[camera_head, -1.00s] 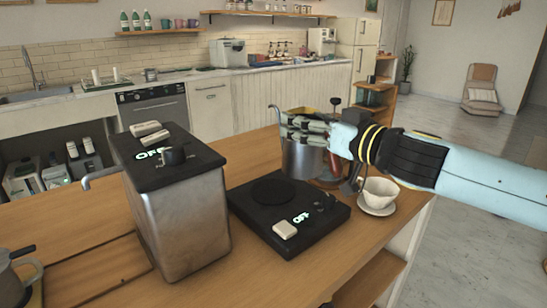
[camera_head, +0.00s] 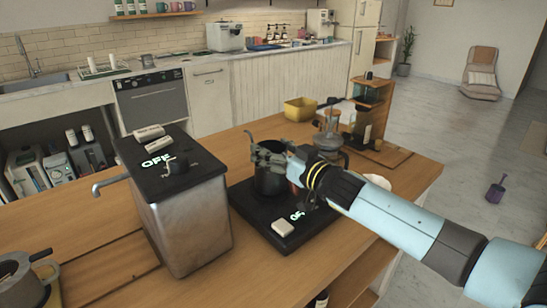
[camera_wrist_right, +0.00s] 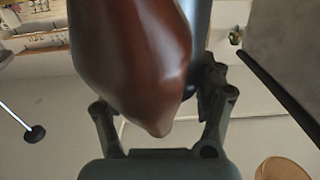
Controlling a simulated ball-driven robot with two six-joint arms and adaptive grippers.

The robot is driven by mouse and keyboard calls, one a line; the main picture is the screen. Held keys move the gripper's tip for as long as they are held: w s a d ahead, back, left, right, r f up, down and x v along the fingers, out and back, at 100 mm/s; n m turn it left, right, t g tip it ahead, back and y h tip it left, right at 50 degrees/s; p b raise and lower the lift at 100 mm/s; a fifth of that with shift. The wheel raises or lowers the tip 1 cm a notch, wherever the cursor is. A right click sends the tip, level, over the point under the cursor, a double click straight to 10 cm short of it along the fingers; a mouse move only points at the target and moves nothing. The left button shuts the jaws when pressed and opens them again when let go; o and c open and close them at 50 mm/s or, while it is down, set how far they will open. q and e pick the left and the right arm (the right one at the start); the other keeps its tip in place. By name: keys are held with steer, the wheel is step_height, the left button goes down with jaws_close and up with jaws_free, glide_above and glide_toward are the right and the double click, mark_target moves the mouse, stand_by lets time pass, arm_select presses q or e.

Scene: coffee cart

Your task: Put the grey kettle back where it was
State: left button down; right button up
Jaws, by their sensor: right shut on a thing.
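The grey kettle (camera_head: 270,182) is at the black hot plate (camera_head: 245,203), upright and dark in shade. I cannot tell whether its base touches the plate. My right gripper (camera_head: 266,155) is at the kettle's upper part and hides much of it. In the right wrist view, my right gripper (camera_wrist_right: 160,125) is shut on a glossy brown handle (camera_wrist_right: 135,60), which I take to be the kettle's. My left gripper is not in view.
A metal boiler (camera_head: 185,215) with a black top stands left of the plate. A white block (camera_head: 283,228) lies on the plate's front. A glass vessel (camera_head: 329,140), yellow bin (camera_head: 300,109) and wooden stand (camera_head: 372,125) are behind. A pot (camera_head: 15,275) is front left.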

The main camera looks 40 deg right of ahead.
steer(key=shift+f, duration=0.2)
steer(key=shift+r, duration=0.1)
steer(key=o, duration=1.2)
steer(key=shift+f, duration=0.2)
steer(key=o, duration=0.5)
